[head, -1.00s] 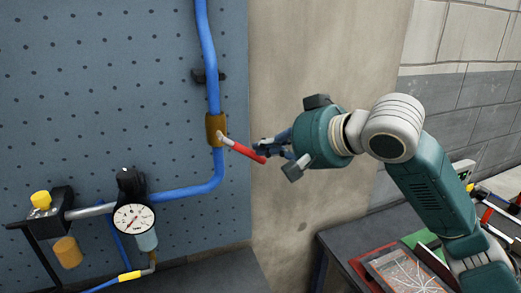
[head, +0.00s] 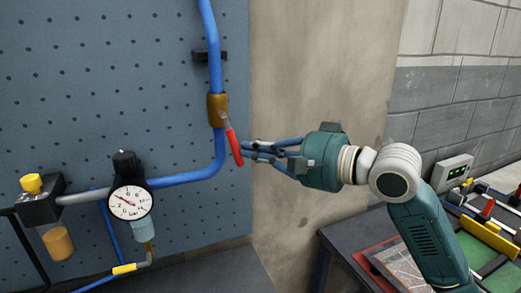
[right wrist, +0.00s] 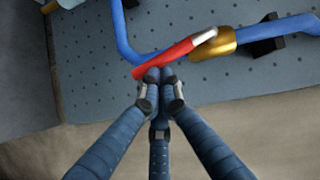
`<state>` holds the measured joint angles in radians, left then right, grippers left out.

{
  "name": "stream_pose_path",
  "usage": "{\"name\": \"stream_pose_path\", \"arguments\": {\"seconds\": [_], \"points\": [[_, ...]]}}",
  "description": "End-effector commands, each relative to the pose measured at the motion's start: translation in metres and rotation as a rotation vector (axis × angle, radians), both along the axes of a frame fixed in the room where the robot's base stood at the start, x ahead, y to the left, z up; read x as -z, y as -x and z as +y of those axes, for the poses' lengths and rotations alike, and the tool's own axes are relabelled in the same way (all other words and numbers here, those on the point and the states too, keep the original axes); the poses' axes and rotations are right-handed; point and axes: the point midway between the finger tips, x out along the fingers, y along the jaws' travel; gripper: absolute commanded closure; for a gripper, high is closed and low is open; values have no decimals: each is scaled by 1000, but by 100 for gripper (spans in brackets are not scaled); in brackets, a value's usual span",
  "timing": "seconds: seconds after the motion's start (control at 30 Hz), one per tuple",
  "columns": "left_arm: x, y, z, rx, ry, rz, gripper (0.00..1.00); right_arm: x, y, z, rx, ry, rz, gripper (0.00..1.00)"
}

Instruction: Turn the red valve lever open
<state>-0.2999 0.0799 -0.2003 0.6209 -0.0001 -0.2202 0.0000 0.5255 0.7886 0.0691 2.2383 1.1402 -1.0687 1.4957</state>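The red valve lever (head: 233,146) hangs steeply down and slightly right from the brass valve body (head: 217,110) on the blue pipe (head: 220,150). My right gripper (head: 244,149) reaches in from the right, its fingertips at the lever's lower part. In the right wrist view the lever (right wrist: 165,59) lies across just beyond the fingertips (right wrist: 159,74). The fingers are drawn together with nothing visible between them. The tips look to touch the lever's side, not wrap around it. My left gripper is out of view.
A pressure gauge (head: 130,203) and a yellow-knobbed fitting (head: 32,185) sit lower left on the pegboard (head: 90,90). A bare wall strip (head: 310,60) stands behind my right arm. A workbench with trays and a small display box (head: 453,172) is at right.

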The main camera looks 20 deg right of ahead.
Motion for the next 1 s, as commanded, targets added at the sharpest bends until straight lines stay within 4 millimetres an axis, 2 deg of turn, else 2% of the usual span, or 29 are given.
{"name": "stream_pose_path", "arguments": {"seconds": [0.4, 1.0], "points": [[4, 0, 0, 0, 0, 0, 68, 7, 0, 13, 0, -174, -1, 100], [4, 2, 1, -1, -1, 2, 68, 7, 0, 14, 0, -192, -4, 100]]}}
